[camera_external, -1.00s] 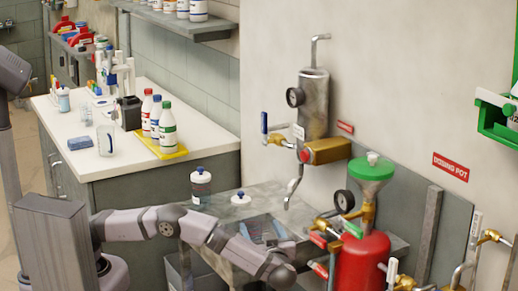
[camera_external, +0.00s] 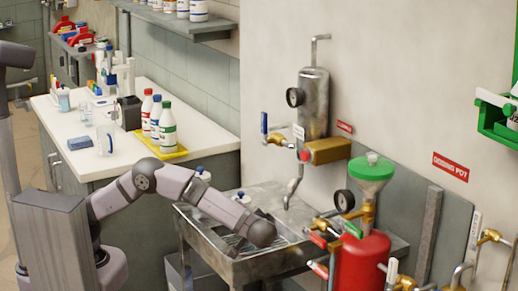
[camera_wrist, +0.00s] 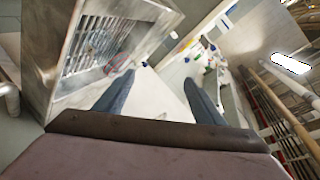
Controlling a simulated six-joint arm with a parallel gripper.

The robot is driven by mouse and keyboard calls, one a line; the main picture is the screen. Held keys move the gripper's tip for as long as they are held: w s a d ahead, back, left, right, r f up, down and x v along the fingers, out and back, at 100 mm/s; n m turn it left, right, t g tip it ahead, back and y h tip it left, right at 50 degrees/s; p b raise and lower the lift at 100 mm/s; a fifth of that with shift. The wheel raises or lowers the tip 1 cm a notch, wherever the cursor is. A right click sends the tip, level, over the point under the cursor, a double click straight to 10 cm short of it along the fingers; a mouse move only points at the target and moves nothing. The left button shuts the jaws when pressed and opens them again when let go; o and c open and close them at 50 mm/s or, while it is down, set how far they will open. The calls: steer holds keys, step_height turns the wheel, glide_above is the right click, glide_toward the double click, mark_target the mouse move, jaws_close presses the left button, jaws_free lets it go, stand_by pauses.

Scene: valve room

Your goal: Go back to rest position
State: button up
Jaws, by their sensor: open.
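My gripper (camera_wrist: 160,88) shows in the wrist view as two blue-grey fingers, wide apart with nothing between them. In the external view my arm is bent with its elbow raised, and its wrist end is over the metal sink (camera_external: 205,228). The fingers are mostly hidden there. The sink also shows at the upper left of the wrist view (camera_wrist: 68,88), with a slotted grate (camera_wrist: 92,45) in it.
A red tank (camera_external: 362,262) with a green funnel (camera_external: 371,170) is right of the sink. Capped bottles stand on a yellow tray (camera_external: 176,154) on the white counter (camera_external: 112,165).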

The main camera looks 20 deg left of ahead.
steer(key=w+a+r+m+g+h+p, duration=0.2)
steer(key=w+a+r+m+p, duration=0.3)
steer(key=w+a+r+m, duration=0.3)
steer(key=w+a+r+t+h+p, duration=0.1)
steer(key=w+r+h+p, duration=0.3)
steer(key=w, duration=0.6)
steer(key=w+a+r+t+h+p, duration=0.1)
steer(key=w+r+h+p, duration=0.25)
steer(key=w, duration=0.65)
steer(key=s+a+f+n+g+y+b, duration=0.1)
steer(key=s+a+f+n+g+b, duration=0.3)
steer(key=s+a+f+b, duration=0.5)
steer(key=s+a+f+n+g+b, duration=0.2)
steer(key=s+a+f+n+g, duration=0.2)
steer(key=s+a+f, duration=0.8)
steer(key=s+a+f+n+g+y+b, duration=0.1)
steer(key=s+a+f+n+g+b, duration=0.45)
steer(key=f, duration=0.95)
steer(key=w+a+r+m+p, duration=0.1)
steer(key=a+r+p, duration=0.1)
steer(key=r+p, duration=0.7)
steer(key=w+a+r+p, duration=0.1)
steer(key=r+p, duration=0.8)
steer(key=r, duration=0.1)
step_height(320, 180, down, 37)
steer(key=b, duration=3.7)
steer(key=shift+f+t, duration=0.2)
steer(key=shift+t, duration=0.15)
steer(key=shift+o, duration=0.3)
steer(key=shift+r, duration=0.15)
